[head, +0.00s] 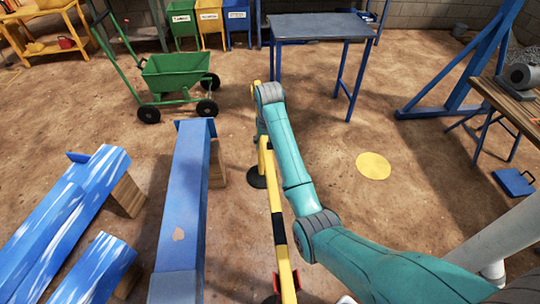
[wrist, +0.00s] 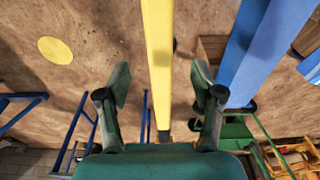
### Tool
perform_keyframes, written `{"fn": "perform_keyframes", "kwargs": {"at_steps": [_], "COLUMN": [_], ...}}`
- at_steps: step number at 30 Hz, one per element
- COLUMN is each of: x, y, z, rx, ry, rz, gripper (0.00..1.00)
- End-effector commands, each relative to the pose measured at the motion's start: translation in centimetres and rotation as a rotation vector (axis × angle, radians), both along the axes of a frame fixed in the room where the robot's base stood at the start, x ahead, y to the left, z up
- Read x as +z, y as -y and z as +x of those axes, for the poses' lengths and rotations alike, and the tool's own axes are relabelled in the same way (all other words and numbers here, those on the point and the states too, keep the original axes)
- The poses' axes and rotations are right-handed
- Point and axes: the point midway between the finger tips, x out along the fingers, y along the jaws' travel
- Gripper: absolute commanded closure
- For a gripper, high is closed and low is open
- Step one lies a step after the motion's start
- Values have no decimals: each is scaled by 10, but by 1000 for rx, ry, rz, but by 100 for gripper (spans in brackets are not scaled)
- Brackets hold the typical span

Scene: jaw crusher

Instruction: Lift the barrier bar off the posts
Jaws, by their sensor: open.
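The barrier bar (head: 277,222) is a long yellow bar with black bands, running away from the front in the head view. A red piece (head: 290,283) shows beside its near end, and a dark round post base (head: 256,178) stands on the floor farther along. In the wrist view the yellow bar (wrist: 158,50) runs between the two fingers of my gripper (wrist: 161,80). The fingers are spread, with a gap on each side of the bar. In the head view my teal arm hides most of the gripper and part of the bar.
A long blue beam (head: 185,190) on wooden blocks lies just left of the bar, with other blue pieces (head: 75,205) beyond it. A green cart (head: 175,75) and a blue-legged table (head: 315,28) stand behind. Floor around the yellow disc (head: 373,165) is clear.

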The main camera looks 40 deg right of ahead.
Motion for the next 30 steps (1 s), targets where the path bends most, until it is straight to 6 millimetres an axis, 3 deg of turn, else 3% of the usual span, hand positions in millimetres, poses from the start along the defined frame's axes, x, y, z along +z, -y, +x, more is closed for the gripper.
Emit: {"fn": "perform_keyframes", "kwargs": {"at_steps": [10,18,28,29,30], "x": [-30,-65,-72,-72,-72], "y": [2,6,6,6,6], "z": [3,7,8,8,8], "rx": [0,0,0,0,0], "ry": [-1,0,2,2,2], "rz": [1,0,0,0,0], "gripper": [33,33,33,36,46]}}
